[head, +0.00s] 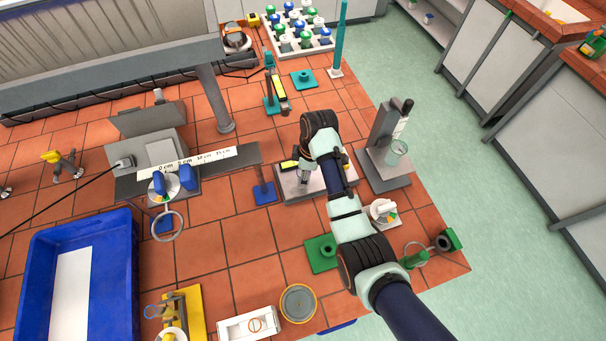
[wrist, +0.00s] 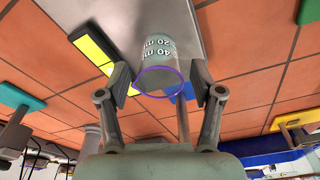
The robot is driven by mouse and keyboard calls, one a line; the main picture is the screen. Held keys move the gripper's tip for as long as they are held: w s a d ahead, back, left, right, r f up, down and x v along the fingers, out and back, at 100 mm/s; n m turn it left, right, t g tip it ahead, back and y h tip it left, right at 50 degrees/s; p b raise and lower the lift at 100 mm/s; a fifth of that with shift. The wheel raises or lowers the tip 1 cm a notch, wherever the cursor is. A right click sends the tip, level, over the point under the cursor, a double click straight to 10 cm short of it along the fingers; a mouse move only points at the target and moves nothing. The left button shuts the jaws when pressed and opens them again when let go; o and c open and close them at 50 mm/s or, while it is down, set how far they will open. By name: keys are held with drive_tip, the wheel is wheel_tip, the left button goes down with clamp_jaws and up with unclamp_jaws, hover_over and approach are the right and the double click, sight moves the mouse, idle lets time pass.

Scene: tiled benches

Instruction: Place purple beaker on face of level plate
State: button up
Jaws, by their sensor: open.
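The purple-rimmed beaker (wrist: 160,52), clear with white volume marks, is between the fingers of my gripper (wrist: 160,88) in the wrist view. The fingers are open, with a small gap at each side of the beaker. The beaker's base appears against the grey face of the level plate (wrist: 205,28); exact contact is hard to tell. A yellow level strip (wrist: 94,46) in a dark frame lies to the beaker's left. In the head view my gripper (head: 304,177) points down over the level plate (head: 290,194), and my arm hides part of the plate.
A ruler bench (head: 215,180) is left; a blue tray (head: 40,255) stands farther left.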

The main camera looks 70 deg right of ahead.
wheel_tip(320, 180, up, 10)
drive_tip(key=s+p, duration=0.1)
drive_tip(key=p, duration=0.2)
drive_tip(key=shift+s+d, duration=0.2)
drive_tip(key=shift+s, duration=0.05)
drive_tip(key=shift+f, duration=0.1)
